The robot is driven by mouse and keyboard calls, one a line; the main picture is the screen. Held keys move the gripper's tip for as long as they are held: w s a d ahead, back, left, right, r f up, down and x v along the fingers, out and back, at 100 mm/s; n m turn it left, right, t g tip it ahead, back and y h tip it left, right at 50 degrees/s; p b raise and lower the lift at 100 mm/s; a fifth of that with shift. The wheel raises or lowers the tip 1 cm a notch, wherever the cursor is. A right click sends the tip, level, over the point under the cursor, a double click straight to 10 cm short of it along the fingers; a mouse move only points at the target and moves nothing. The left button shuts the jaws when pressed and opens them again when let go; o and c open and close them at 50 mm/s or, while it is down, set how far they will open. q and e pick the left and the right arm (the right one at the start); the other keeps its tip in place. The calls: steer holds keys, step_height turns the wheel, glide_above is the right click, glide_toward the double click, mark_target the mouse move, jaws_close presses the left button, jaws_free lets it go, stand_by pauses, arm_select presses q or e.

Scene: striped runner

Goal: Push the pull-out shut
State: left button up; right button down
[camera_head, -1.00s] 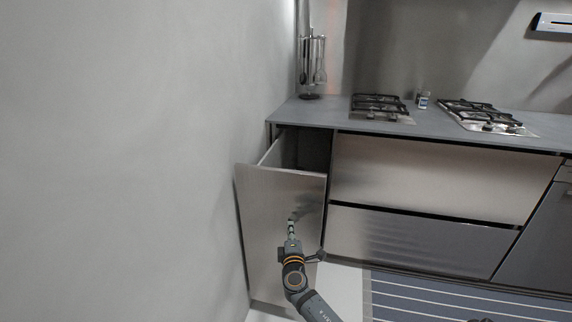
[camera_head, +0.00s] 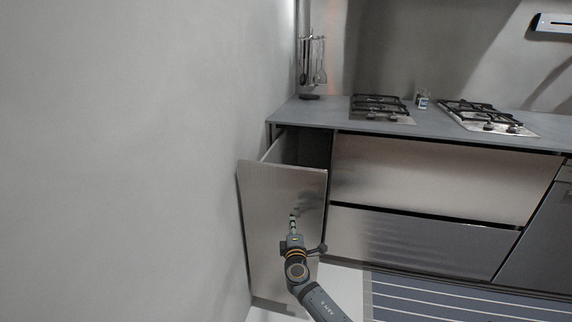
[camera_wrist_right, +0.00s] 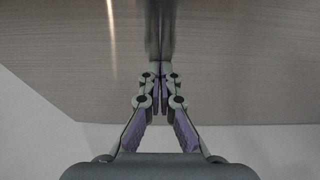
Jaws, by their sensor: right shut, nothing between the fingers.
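The pull-out (camera_head: 270,190) is a tall brushed-metal front at the left end of the counter. It stands out from the cabinet, with a dark opening behind its top edge. My right gripper (camera_head: 293,214) is in front of the panel's middle, fingers pointing at it. In the right wrist view the gripper (camera_wrist_right: 160,75) is shut and empty, its tips at the panel face (camera_wrist_right: 230,70), where their reflection shows. The tips look to be touching or very close to the panel. My left gripper is not in view.
A grey wall (camera_head: 120,150) runs close along the panel's left side. Closed drawers (camera_head: 430,180) stand to the right under the counter (camera_head: 320,113), which bears two gas hobs and a utensil rack (camera_head: 313,65). A striped runner (camera_head: 450,300) lies on the floor at lower right.

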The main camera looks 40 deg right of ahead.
steer(key=shift+w+d+b, duration=1.1)
steer(key=shift+w+d, duration=0.5)
steer(key=shift+d, duration=0.25)
stand_by(0.4)
steer(key=p, duration=0.1)
glide_toward(295, 215)
steer(key=a, duration=0.1)
steer(key=w+a+f, duration=0.1)
steer(key=a, duration=0.1)
steer(key=shift+w+a+f, duration=0.1)
steer(key=shift+w+f, duration=0.1)
steer(key=shift+f, duration=0.05)
stand_by(0.5)
